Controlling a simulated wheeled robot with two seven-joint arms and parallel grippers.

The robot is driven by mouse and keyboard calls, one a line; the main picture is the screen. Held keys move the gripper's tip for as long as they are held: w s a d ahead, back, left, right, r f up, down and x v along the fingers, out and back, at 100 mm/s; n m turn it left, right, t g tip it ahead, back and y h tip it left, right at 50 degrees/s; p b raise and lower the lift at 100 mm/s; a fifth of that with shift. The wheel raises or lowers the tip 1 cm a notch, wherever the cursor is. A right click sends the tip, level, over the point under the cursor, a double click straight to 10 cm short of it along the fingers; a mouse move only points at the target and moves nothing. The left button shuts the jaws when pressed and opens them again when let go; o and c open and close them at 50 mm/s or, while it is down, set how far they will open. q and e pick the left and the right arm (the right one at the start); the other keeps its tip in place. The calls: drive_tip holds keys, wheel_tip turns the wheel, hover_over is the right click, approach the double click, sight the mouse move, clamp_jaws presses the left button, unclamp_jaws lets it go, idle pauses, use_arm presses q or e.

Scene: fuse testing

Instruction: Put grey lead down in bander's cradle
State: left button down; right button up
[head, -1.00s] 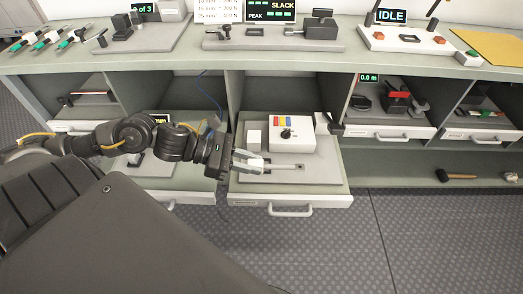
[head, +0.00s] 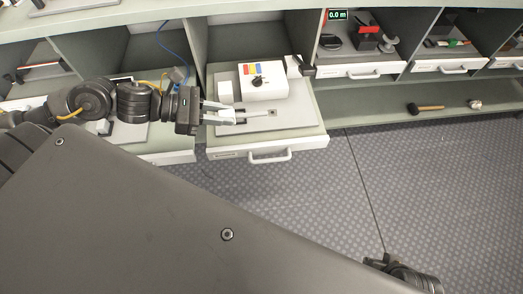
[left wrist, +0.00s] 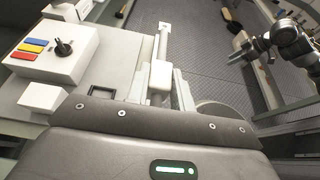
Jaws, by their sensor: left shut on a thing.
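The bander is a white box (head: 263,82) with red, yellow and blue patches and a black knob, on a grey base plate (head: 295,118) in a pulled-out drawer. It also shows in the left wrist view (left wrist: 62,62). My left gripper (head: 231,113) reaches in from the left, low over the plate in front of the box. It is shut on a thin pale grey piece, probably the grey lead (head: 256,114), pointing right. Whether it touches the plate or cradle, I cannot tell.
A small white block (head: 226,91) stands left of the box. The drawer handle (head: 270,156) juts out in front. A mallet (head: 427,107) lies on the low shelf at right. The floor in front is clear.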

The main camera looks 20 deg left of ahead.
idle(0.3)
use_arm(q)
drive_tip(key=w+d+r, duration=0.4)
drive_tip(key=w+r, duration=0.3)
drive_tip(key=shift+w+r+n+t, duration=0.3)
drive_tip(key=shift+r+n+t, duration=0.05)
drive_tip(key=shift+n+t, duration=0.05)
